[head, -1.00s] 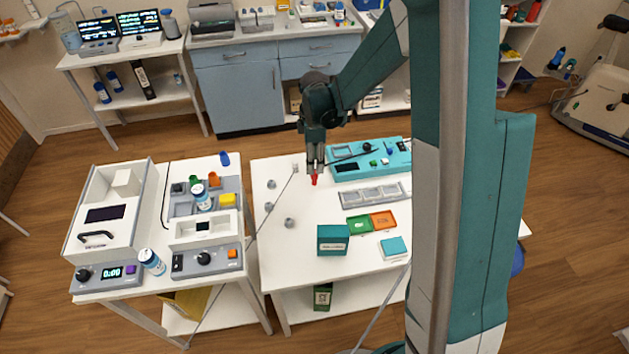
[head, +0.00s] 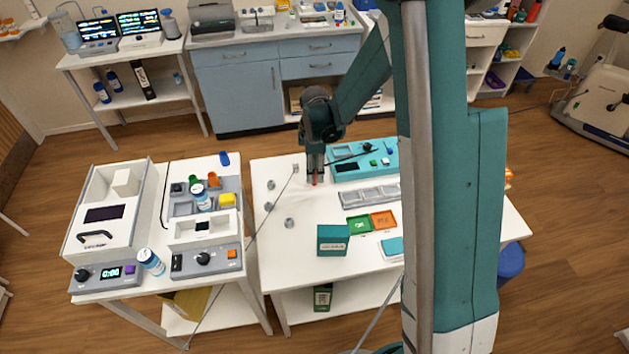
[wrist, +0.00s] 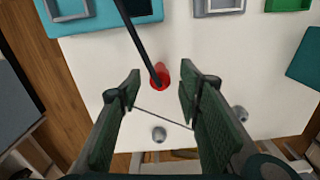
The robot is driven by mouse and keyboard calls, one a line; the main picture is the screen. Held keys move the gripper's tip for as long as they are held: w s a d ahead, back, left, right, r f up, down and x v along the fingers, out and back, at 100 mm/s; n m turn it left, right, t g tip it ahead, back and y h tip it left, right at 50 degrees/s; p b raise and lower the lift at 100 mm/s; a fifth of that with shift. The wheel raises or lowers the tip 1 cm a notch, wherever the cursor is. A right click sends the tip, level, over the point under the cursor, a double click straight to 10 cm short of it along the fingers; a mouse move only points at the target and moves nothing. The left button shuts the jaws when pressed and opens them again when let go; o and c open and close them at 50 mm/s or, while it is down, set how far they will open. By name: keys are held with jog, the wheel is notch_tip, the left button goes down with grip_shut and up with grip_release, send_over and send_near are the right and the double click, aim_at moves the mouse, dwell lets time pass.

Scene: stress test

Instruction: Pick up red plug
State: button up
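The red plug (wrist: 160,77) stands out against the white table in the wrist view, with a black cable (wrist: 137,40) running from it toward the teal panel. My gripper (wrist: 160,71) is open, with one dark green finger on each side of the plug and a gap on both sides. In the head view my gripper (head: 315,180) is low over the table's back left part. Only a small bit of the red plug (head: 314,183) shows there, at the fingertips; the rest is hidden by the fingers.
The teal panel (head: 345,170) lies just right of my gripper. Several grey knobs (head: 289,222) stand on the table to the left. A thin line (wrist: 160,118) crosses near the fingers. A teal box (head: 333,240) and green and orange trays (head: 383,220) sit nearer the front.

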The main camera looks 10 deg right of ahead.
dwell(0.4)
jog(key=c, duration=1)
jog(key=shift+r, duration=0.2)
jog(key=shift+c, duration=0.2)
jog(key=shift+r+p, duration=0.4)
jog(key=shift+r, duration=4.45)
